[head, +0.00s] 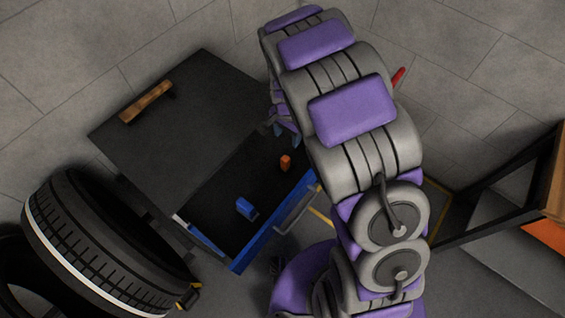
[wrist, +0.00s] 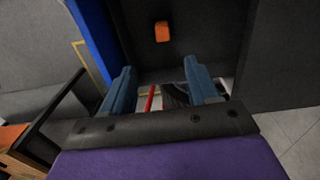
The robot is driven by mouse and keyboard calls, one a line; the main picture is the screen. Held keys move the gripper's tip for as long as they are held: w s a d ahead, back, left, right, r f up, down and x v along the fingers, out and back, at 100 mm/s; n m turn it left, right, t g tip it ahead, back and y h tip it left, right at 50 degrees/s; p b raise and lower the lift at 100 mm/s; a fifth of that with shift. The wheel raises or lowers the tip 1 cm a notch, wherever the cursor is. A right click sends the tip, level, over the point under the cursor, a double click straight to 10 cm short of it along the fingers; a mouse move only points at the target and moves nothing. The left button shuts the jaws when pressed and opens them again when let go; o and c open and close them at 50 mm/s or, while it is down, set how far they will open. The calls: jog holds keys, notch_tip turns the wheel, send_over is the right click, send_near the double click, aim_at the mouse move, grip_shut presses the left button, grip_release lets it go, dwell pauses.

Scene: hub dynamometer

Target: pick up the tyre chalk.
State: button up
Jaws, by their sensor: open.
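Two small pieces lie in the open drawer (head: 217,197) in the head view: an orange block (head: 285,162) and a blue piece (head: 246,208). I cannot tell for certain which is the tyre chalk. The orange block also shows in the wrist view (wrist: 162,31), beyond the fingertips and apart from them. My gripper (wrist: 158,76) is open, with its two blue fingers spread and nothing held between them. In the head view my gripper (head: 286,132) is over the far right part of the drawer, partly hidden by my arm.
The drawer has a blue front (head: 272,228) with a handle. A dark cabinet top (head: 185,115) holds a wooden-backed brush or block (head: 147,102). A large tyre (head: 95,240) stands at left. A dark-framed bench (head: 500,190) is at right. A red rod (wrist: 151,98) shows past the fingers.

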jog(key=f, duration=0.1)
jog(key=b, duration=0.2)
send_over(284, 163)
jog(key=w, duration=0.2)
jog(key=f, duration=0.8)
jog(key=shift+s+a+f, duration=0.2)
jog(key=shift+a+f, duration=0.05)
jog(key=shift+f, duration=0.05)
jog(key=f, duration=0.2)
jog(key=d+f, duration=0.1)
jog(key=shift+d+f, duration=0.1)
jog(key=shift+f, duration=0.25)
jog(key=shift+d+f, duration=0.2)
jog(key=shift+f, duration=0.2)
jog(key=f+b, duration=0.1)
jog(key=f, duration=0.1)
jog(key=a+f, duration=0.1)
jog(key=f, duration=0.1)
jog(key=shift+a+f+b, duration=0.1)
jog(key=shift+f+b, duration=0.25)
jog(key=shift+f, duration=0.05)
jog(key=shift+d+r, duration=0.1)
jog(key=shift+d, duration=0.4)
jog(key=c, duration=0.3)
jog(key=shift+s+a, duration=0.1)
jog(key=shift+a, duration=0.25)
jog(key=c, duration=0.6)
jog(key=shift+c, duration=0.7)
